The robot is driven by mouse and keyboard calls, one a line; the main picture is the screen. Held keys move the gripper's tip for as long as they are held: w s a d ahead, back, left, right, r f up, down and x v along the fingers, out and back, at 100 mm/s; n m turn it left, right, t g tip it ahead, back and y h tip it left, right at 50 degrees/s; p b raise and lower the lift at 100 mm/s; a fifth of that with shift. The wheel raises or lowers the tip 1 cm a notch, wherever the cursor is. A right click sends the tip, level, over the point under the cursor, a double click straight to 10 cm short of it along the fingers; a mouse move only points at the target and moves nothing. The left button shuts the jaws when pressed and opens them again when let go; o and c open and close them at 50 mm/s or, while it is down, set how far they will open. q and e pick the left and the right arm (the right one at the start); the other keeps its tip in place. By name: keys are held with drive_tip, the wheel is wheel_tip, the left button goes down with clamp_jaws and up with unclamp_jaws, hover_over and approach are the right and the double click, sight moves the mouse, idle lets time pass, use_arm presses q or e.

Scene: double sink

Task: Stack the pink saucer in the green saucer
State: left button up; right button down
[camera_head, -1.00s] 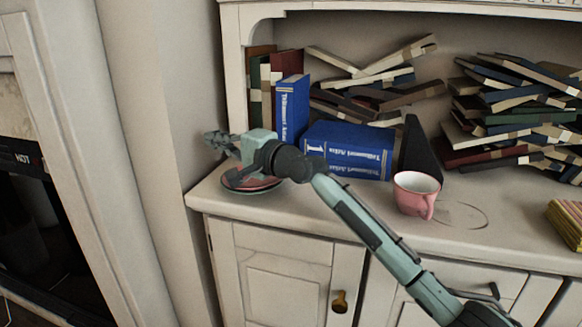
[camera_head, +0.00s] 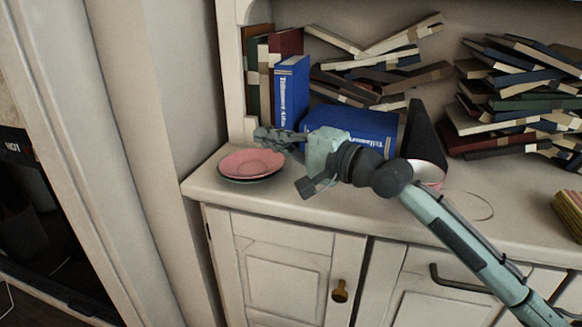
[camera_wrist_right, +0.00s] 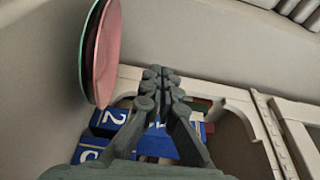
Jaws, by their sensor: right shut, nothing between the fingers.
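The pink saucer (camera_head: 252,161) lies in the green saucer (camera_head: 246,181) at the left end of the cabinet top. Only a thin dark green rim shows below the pink one. In the right wrist view the pink saucer (camera_wrist_right: 107,55) and the green saucer (camera_wrist_right: 89,50) sit together at the upper left. My right gripper (camera_head: 262,136) is just behind and right of the saucers in the head view, apart from them as far as I can tell. Its fingers are shut and empty in the right wrist view (camera_wrist_right: 160,75). My left gripper is not in view.
Blue books (camera_head: 291,92) stand and lie behind my right gripper. A pink cup (camera_head: 430,174) is partly hidden behind my right arm. A dark wedge (camera_head: 424,135) and piles of books (camera_head: 520,100) fill the shelf to the right. The cabinet top's front edge is clear.

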drive_tip(key=v, duration=0.6)
drive_tip(key=shift+f, duration=0.1)
wheel_tip(320, 180, down, 5)
drive_tip(key=shift+s+d+b, duration=0.1)
drive_tip(key=shift+b, duration=0.75)
drive_tip(key=shift+r, duration=0.2)
drive_tip(key=shift+w+a, duration=0.3)
drive_tip(key=shift+a, duration=0.15)
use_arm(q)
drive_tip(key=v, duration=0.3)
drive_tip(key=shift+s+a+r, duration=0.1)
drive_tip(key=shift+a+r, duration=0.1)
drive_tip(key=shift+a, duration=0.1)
